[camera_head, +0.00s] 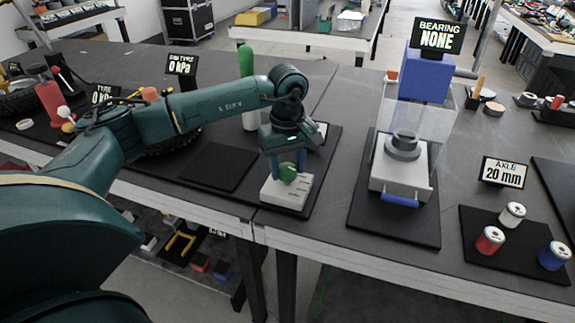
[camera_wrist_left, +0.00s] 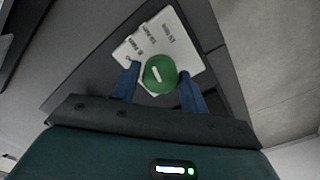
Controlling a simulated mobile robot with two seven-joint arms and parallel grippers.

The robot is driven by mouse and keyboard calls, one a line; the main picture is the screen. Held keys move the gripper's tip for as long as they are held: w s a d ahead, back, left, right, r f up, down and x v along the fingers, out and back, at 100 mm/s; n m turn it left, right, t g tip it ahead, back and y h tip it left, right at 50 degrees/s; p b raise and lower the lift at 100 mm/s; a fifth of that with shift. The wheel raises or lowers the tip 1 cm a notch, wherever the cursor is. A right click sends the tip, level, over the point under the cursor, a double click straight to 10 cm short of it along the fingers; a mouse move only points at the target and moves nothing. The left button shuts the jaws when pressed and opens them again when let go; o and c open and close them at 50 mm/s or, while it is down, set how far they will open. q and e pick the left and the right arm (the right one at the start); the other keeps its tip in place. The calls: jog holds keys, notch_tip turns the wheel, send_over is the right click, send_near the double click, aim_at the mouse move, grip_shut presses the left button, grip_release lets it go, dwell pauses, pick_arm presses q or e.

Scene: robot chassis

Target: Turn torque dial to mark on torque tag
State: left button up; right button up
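The green dial (camera_head: 288,173) is a round knob with a white pointer line, mounted on a white stepped block (camera_head: 290,197) on a black mat. In the left wrist view the dial (camera_wrist_left: 160,74) shows its pointer line, and the block (camera_wrist_left: 178,40) has small printed marks I cannot read surely. My left gripper (camera_head: 289,166) is over the block, its blue fingers apart on either side of the dial. In the left wrist view the left gripper (camera_wrist_left: 159,71) shows a small gap at the left finger; contact at the right finger is unclear. No legible torque tag shows. My right gripper is out of view.
A clear box machine with a blue top (camera_head: 428,77) and "BEARING NONE" sign (camera_head: 439,36) stands to the right. A green-capped bottle (camera_head: 246,62) stands behind my left arm.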

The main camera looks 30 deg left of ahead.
aim_at(287, 167)
pick_arm(q)
jog(key=o, duration=0.3)
notch_tip(287, 167, up, 13)
dwell(0.5)
dwell(0.4)
